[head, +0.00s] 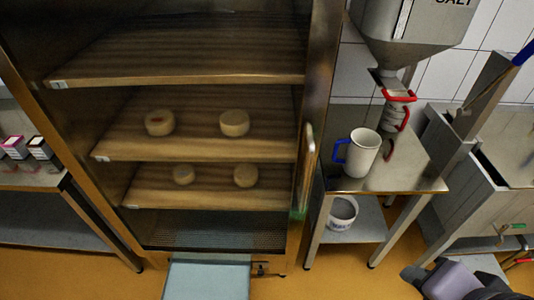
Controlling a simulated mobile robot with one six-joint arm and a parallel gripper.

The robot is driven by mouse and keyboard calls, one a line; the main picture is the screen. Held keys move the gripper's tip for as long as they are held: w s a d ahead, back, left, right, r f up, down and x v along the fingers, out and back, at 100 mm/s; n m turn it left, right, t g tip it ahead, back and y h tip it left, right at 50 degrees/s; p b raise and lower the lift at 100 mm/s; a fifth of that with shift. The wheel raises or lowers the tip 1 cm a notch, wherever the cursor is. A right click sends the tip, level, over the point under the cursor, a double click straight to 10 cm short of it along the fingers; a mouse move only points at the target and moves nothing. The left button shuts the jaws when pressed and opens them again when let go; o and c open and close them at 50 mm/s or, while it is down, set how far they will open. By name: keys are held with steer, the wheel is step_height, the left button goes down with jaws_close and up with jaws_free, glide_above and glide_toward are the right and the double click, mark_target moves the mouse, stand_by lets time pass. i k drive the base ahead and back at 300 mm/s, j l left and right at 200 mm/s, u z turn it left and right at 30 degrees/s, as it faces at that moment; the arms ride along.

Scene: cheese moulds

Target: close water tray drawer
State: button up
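The water tray drawer (208,280) is a pale blue, flat-looking tray at the bottom of the tall metal cabinet (318,100). It sticks out of the cabinet's base towards me, and its near end is cut off by the bottom edge of the head view. A grey and black part of my arm shows at the bottom right, well to the right of the drawer and apart from it. I cannot make out my gripper's fingers.
Wooden shelves (200,140) in the cabinet carry several round cheeses. A steel table (410,175) on the right holds a white jug (362,152) under a salt hopper (415,30). A white bucket (342,212) sits below. Orange floor (335,275) is clear right of the drawer.

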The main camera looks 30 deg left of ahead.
mark_target(185, 279)
steer(key=u, duration=2.75)
steer(key=i+j+z, duration=0.15)
steer(key=i+z, duration=0.35)
